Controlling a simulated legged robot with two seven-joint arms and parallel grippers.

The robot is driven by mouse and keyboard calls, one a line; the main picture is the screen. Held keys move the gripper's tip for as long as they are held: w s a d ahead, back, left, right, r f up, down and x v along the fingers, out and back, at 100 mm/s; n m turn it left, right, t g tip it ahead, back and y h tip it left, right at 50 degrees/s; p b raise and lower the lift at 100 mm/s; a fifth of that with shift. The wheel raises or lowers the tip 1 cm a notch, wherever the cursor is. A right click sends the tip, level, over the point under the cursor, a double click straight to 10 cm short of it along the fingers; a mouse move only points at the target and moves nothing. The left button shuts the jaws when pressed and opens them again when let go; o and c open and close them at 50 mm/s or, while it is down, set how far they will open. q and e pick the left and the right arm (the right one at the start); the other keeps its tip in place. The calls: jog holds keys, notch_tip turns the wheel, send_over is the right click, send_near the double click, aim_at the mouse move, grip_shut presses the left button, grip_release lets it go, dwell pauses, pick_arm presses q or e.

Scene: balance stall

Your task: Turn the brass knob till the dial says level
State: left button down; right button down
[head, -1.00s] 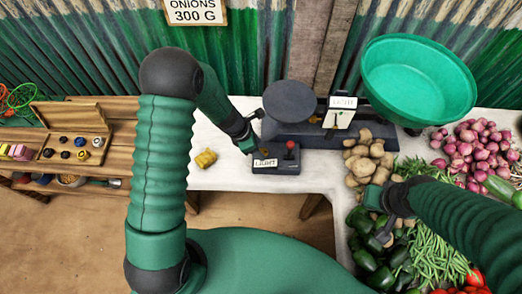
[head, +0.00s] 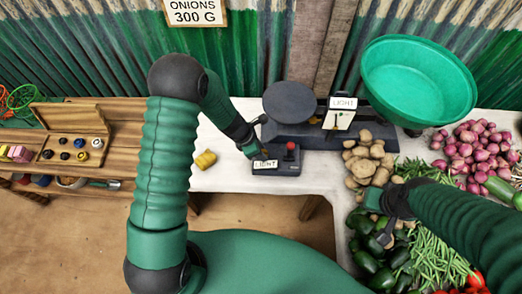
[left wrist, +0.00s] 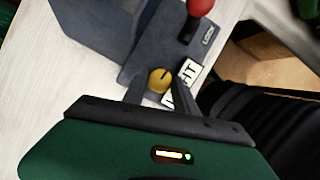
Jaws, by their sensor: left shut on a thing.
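The brass knob (left wrist: 160,80) is round with a dark line across its top and sits on a dark control box (head: 290,167). My left gripper (left wrist: 160,88) is shut on the knob, one finger on each side; it also shows in the head view (head: 258,151). A white label on the box reads LIGHT (head: 265,163). The balance dial (head: 339,119) carries a sign that also reads LIGHT. A red knob (head: 291,146) stands on the box beside the brass one. My right gripper (head: 384,224) hangs over the vegetables; its fingers are too unclear to judge.
The scale has a dark round plate (head: 291,102) and a large green pan (head: 418,82). Potatoes (head: 367,160), onions (head: 470,145) and green peppers (head: 374,262) crowd the right side. A yellow weight (head: 205,159) lies on the white cloth. A wooden box of weights (head: 72,148) stands left.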

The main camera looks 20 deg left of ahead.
pick_arm(q)
jog(key=shift+w, duration=0.1)
jog(key=shift+r+m+p, duration=0.15)
jog(key=shift+m+p, duration=0.45)
jog(key=shift+p, duration=0.1)
jog(key=shift+w+a+m+g+h+p, duration=0.1)
jog(key=shift+m+g+h+p, duration=0.3)
jog(key=shift+m, duration=0.4)
jog(key=m+g, duration=0.1)
jog(key=m, duration=0.1)
jog(key=shift+w+m+p, duration=0.1)
jog(key=shift+m+p, duration=0.2)
jog(key=m, duration=0.1)
jog(key=m+g, duration=0.1)
jog(key=shift+w+f+m, duration=0.15)
jog(key=shift+f+m, duration=0.05)
jog(key=shift+m, duration=0.1)
jog(key=shift+w+r+m+g+b, duration=0.1)
jog(key=shift+m+g+b, duration=0.6)
jog(key=shift+m, duration=0.9)
jog(key=c, duration=1)
grip_release()
